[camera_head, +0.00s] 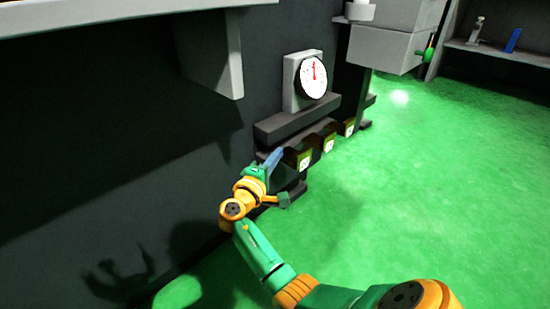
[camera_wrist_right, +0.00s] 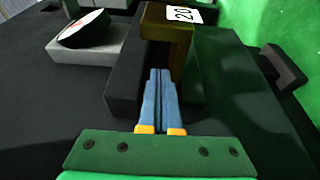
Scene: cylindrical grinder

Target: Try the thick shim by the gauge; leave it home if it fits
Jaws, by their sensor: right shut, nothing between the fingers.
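The gauge is a round white dial with a red needle (camera_head: 313,76), on a light grey plate against the dark wall; its edge also shows in the right wrist view (camera_wrist_right: 84,29). Below it, several brown-gold labelled pieces stand in a row, the nearest (camera_head: 304,161), a middle one (camera_head: 328,146) and a far one (camera_head: 349,129). I cannot tell which is the thick shim. My right gripper (camera_head: 278,154) is beside the nearest one. In the right wrist view its blue fingers (camera_wrist_right: 160,74) are together and empty, pointing toward a brown-gold piece marked 20 (camera_wrist_right: 156,17). My left gripper is out of view.
A dark grey ledge (camera_head: 297,119) sticks out under the gauge, above the row. A grey overhang (camera_head: 209,57) is at the upper left. A grey machine box with a green handle (camera_head: 385,48) is at the upper right. The green floor (camera_head: 430,180) is clear.

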